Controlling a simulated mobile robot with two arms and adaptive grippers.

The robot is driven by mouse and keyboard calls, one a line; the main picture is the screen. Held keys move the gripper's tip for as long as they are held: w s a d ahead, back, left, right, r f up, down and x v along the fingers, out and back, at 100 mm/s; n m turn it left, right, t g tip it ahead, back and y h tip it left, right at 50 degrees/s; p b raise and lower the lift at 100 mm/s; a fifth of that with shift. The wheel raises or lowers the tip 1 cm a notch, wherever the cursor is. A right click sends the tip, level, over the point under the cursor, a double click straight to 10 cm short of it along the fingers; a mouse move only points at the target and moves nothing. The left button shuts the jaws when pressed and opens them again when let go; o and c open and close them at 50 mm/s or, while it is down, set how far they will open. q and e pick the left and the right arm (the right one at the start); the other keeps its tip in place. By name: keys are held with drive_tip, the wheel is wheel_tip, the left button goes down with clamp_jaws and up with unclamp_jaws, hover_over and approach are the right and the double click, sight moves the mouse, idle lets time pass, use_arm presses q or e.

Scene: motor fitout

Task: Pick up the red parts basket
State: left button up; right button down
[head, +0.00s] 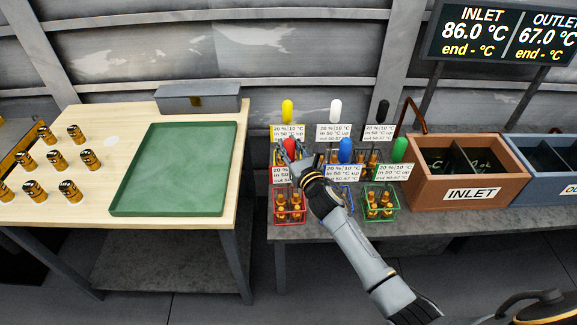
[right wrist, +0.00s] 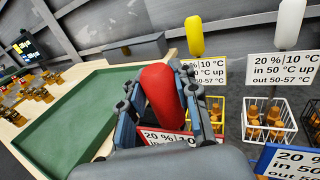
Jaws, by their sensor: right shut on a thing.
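The red parts basket (head: 277,217) stands on the grey bench at its front left, with small orange-brown parts (head: 296,208) in it. A card stands above it, topped by a red handle (right wrist: 162,98). My right gripper (head: 293,152) is at the top of this basket, its fingers on either side of the red handle and shut on it. In the right wrist view the fingers (right wrist: 158,95) hug the handle; the basket's lower part is hidden behind the gripper. My left gripper is not in view.
Baskets with yellow (head: 287,111), white (head: 335,111), black (head: 382,111), blue (head: 346,150) and green (head: 400,149) handles stand close by. The INLET crate (head: 430,197) is to the right. A wooden table with a green tray (head: 225,160) and several motors (head: 90,159) is to the left.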

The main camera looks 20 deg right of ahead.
sight(289, 141)
wheel_tip(289, 141, up, 3)
drive_tip(key=shift+r+p, duration=0.15)
drive_tip(key=shift+p, duration=0.2)
drive_tip(key=shift+s+r, duration=0.15)
drive_tip(key=shift+r, duration=0.2)
drive_tip(key=s+r, duration=0.9)
drive_tip(key=s, duration=0.4)
drive_tip(key=shift+s+a+r, duration=0.15)
drive_tip(key=shift+s, duration=0.2)
